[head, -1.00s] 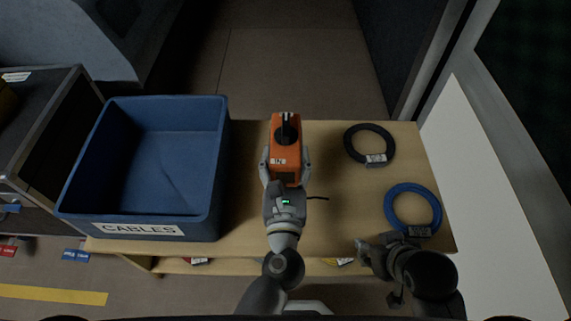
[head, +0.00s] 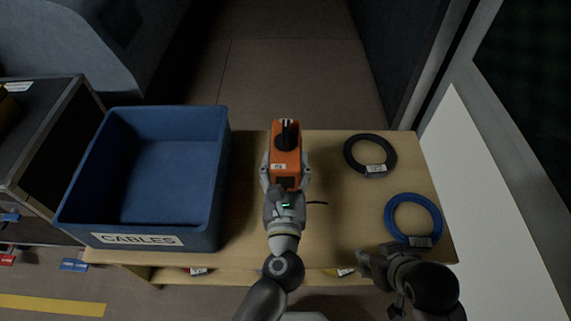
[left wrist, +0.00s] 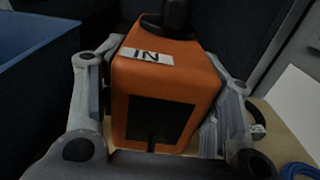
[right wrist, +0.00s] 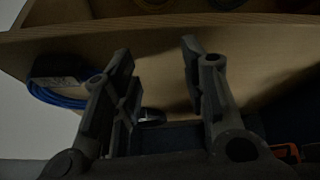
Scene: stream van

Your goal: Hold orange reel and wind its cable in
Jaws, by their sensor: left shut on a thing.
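The orange reel (head: 285,160) is a box with a black crank knob on top and a white label; in the left wrist view the label on the reel (left wrist: 165,80) reads "IN". My left gripper (head: 285,172) is shut on the reel's sides, one finger on each side. A short dark cable end (head: 316,202) shows on the table to the right of the left gripper. My right gripper (head: 368,262) is at the table's front edge, below the blue coil; in the right wrist view its fingers (right wrist: 160,75) are apart with nothing between them.
A blue bin (head: 140,240) labelled CABLES stands on the left of the wooden table (head: 335,228). A black coil (head: 370,150) and a blue coil (head: 412,200), both tagged, lie on the right. The table between reel and coils is mostly clear.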

